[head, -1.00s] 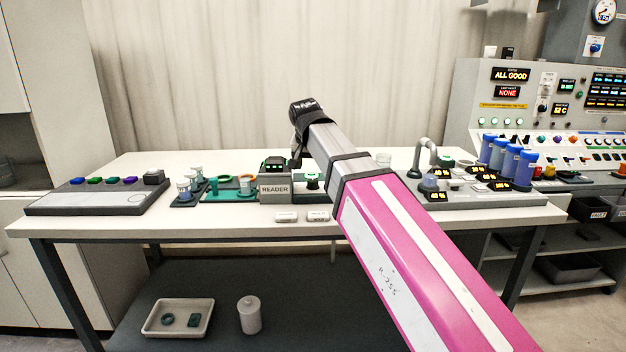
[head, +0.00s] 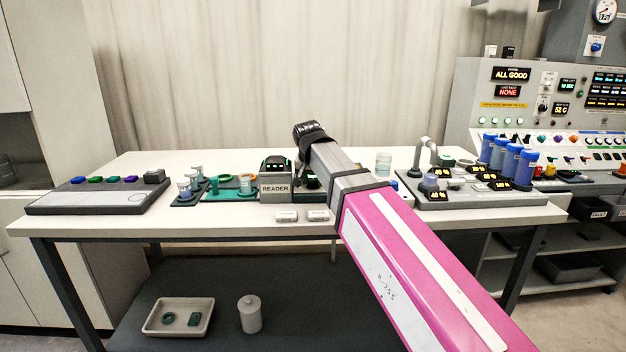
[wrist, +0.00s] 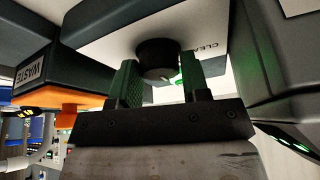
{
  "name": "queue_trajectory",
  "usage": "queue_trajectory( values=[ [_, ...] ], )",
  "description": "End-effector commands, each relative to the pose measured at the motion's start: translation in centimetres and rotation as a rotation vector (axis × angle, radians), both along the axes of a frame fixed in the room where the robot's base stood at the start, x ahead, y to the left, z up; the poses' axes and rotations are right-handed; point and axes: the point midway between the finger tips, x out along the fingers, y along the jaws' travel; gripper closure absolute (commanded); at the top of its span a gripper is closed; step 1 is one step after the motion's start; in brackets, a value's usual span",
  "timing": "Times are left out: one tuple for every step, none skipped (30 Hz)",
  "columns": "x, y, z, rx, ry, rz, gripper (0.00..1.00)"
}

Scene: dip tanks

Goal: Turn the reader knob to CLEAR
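The reader is a dark grey unit with a READER label (head: 275,189) and a green-lit top, at the middle of the bench in the head view. In the wrist view the black round knob (wrist: 157,58) sits on a pale panel, with a partly cut-off CLEAR label (wrist: 208,46) to its right. My gripper (wrist: 160,78) has its two dark ridged fingers apart, one on each side of the knob. A gap with green light shows between the knob and the right finger. The knob's pointer direction cannot be told. In the head view my arm hides the knob and fingers.
A dark box labelled WASTE (wrist: 32,72) with an orange part is close on the left in the wrist view. A dark housing (wrist: 285,80) is close on the right. A glass beaker (head: 383,163) stands behind my arm.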

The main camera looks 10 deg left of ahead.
Motion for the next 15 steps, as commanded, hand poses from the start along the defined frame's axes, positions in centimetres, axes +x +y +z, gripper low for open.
queue_trajectory(
  values=[
    [0.0,0.0,0.01,0.0,0.0,0.0,0.74],
    [0.0,0.0,0.01,0.0,0.0,0.0,0.84],
    [-0.01,0.0,0.01,0.0,0.0,0.0,0.85],
    [-0.01,0.0,0.01,0.0,0.0,0.0,0.85],
    [0.0,0.0,0.01,0.0,0.0,0.0,0.85],
    [-0.01,0.0,0.02,0.0,0.0,0.001,0.85],
    [-0.01,0.0,0.02,0.0,0.0,0.001,0.84],
    [-0.02,-0.01,0.01,0.0,0.0,0.003,0.84],
    [-0.02,-0.01,0.01,0.0,0.0,0.008,0.84],
    [-0.02,-0.01,0.02,-0.001,0.0,0.012,0.84],
    [-0.03,-0.01,0.01,0.0,0.0,0.017,0.84],
    [-0.03,-0.02,0.02,0.001,0.0,0.027,0.84],
    [-0.03,-0.03,0.02,0.001,0.0,0.035,0.84],
    [-0.03,-0.04,0.02,0.0,0.0,0.047,0.84],
    [-0.04,-0.06,0.02,0.0,0.0,0.063,0.84]
  ],
)
